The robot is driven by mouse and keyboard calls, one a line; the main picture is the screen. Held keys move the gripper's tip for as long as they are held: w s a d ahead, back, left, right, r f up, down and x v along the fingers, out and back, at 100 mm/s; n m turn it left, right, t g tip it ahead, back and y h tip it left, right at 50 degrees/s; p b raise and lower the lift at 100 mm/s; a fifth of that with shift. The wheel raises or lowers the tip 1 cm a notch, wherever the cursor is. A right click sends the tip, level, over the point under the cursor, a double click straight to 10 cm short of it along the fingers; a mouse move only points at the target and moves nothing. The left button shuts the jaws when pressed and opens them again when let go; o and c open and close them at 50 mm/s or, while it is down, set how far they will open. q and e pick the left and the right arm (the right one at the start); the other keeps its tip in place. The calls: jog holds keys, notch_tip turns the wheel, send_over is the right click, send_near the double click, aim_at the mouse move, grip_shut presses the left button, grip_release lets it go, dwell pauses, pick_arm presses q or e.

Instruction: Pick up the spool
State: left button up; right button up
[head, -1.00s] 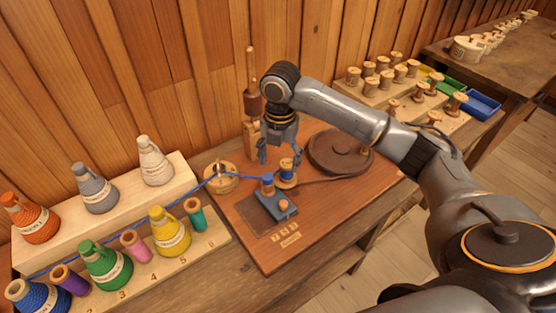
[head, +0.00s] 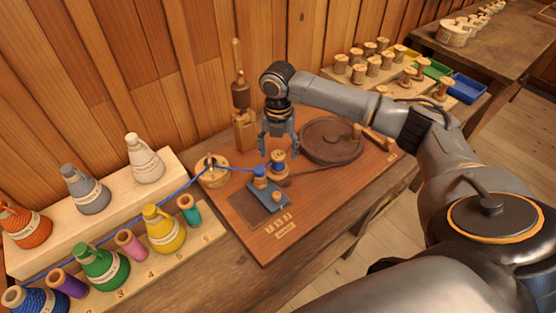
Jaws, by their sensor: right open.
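A wooden spool with blue thread wound on it (head: 278,165) stands upright on the winding board (head: 265,240), behind the small blue block (head: 268,197). A blue thread runs to it from the left. My right gripper (head: 279,151) points down with its fingers open, one on each side of the spool's top. I cannot tell whether either finger touches the spool. My left gripper is out of view.
A round dark wheel (head: 331,140) is right of the spool. A wooden post (head: 240,95) and thread guide (head: 212,172) stand left. Thread cones (head: 163,230) line the left rack. Several spools (head: 373,65) and coloured trays (head: 468,88) stand at back right.

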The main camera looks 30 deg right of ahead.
aim_at(278, 155)
notch_tip(278, 155, down, 4)
jog(key=shift+s+a+f+p, duration=0.1)
jog(key=shift+s+p, duration=0.05)
jog(key=shift+p, duration=0.2)
jog(key=c, duration=1.1)
jog(key=shift+c, duration=0.3)
